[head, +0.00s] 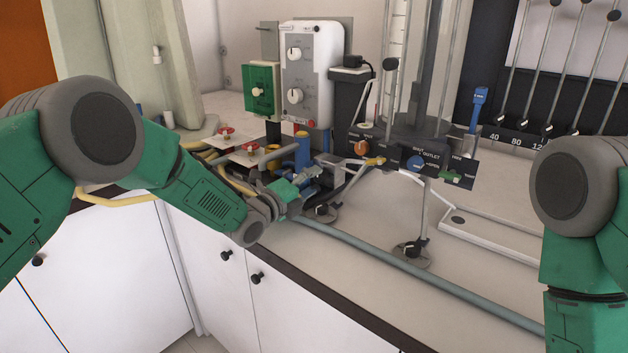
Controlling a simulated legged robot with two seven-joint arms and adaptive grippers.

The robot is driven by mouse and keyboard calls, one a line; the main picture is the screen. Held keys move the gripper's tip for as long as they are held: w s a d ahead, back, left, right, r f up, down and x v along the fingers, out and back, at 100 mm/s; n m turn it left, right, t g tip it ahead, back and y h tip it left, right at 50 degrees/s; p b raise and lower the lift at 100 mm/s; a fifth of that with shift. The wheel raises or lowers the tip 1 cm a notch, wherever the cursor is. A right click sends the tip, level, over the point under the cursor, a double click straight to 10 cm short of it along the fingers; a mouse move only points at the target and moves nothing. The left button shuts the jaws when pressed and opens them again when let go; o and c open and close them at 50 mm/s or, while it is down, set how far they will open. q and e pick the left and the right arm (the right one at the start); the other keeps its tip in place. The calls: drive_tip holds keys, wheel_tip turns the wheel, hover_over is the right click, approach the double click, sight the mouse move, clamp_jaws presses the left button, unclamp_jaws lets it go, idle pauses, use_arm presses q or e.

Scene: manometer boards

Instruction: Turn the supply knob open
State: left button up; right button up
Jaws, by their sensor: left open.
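White lettering near the blue knob reads like "SHUT" and "OUTLET". I cannot read which knob is labelled supply. A yellow lever or fitting (375,161) sits at the panel's lower edge. My left gripper (311,181) is open over the bench, left of and below the panel, apart from its knobs. My right arm shows at the right edge, and its gripper is out of view.
A white control box (311,75) and a green box (261,88) stand behind. A grey pipe (400,262) runs along the bench front.

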sight(321, 179)
use_arm(q)
drive_tip(key=shift+w+d, duration=0.4)
drive_tip(key=shift+d, duration=0.25)
drive_tip(key=shift+w+d, duration=0.35)
drive_tip(key=shift+d, duration=0.25)
drive_tip(key=shift+w, duration=0.25)
drive_tip(key=shift+a, duration=1.4)
drive_tip(key=c, duration=0.6)
drive_tip(key=shift+d, duration=0.35)
clamp_jaws()
drive_tip(key=shift+s+d, duration=0.1)
drive_tip(key=shift+d, duration=0.35)
drive_tip(key=shift+f, duration=0.1)
use_arm(e)
drive_tip(key=shift+s+f, duration=0.1)
